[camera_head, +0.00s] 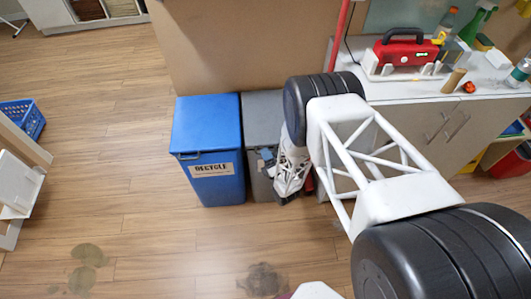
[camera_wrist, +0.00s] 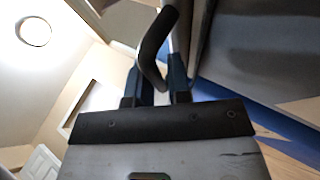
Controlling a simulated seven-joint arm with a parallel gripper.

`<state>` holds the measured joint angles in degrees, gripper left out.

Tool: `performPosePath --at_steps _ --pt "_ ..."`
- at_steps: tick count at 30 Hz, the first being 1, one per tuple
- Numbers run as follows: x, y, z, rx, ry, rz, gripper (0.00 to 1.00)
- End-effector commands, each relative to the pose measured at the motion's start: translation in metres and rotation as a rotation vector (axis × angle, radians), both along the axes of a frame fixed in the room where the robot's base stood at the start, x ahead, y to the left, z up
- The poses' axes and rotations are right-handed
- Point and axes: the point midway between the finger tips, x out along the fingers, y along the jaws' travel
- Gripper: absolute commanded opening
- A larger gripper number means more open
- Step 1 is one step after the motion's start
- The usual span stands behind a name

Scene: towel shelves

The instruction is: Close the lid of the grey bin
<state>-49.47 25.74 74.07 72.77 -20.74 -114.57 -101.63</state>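The grey bin (camera_head: 262,108) stands on the floor just right of the blue bin, its right part hidden behind my arm. Its top looks about level with the blue lid; I cannot tell whether the lid is slightly raised. My gripper (camera_head: 267,160) is at the upper front of the grey bin. In the wrist view my gripper (camera_wrist: 160,75) has its two fingers apart, with a dark curved handle (camera_wrist: 152,48) showing between them. I cannot tell whether they touch it. A grey panel (camera_wrist: 262,40), probably the bin, fills the upper right there.
The blue bin (camera_head: 207,125) with a RECYCLE label stands directly left, lid shut. A wooden panel (camera_head: 250,45) is behind the bins. A cabinet (camera_head: 440,125) with a red toolbox (camera_head: 405,50) and bottles stands right. The floor in front is clear apart from stains.

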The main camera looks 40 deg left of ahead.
Motion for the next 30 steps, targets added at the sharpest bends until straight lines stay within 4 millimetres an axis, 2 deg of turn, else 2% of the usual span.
performPosePath --at_steps 8,24,30 --pt "-0.004 -0.010 -0.009 -0.006 0.005 -0.001 0.22" --pt "-0.017 -0.052 -0.033 0.000 0.001 -0.001 0.22" --pt "-0.020 -0.061 -0.039 0.000 0.000 0.000 0.22"
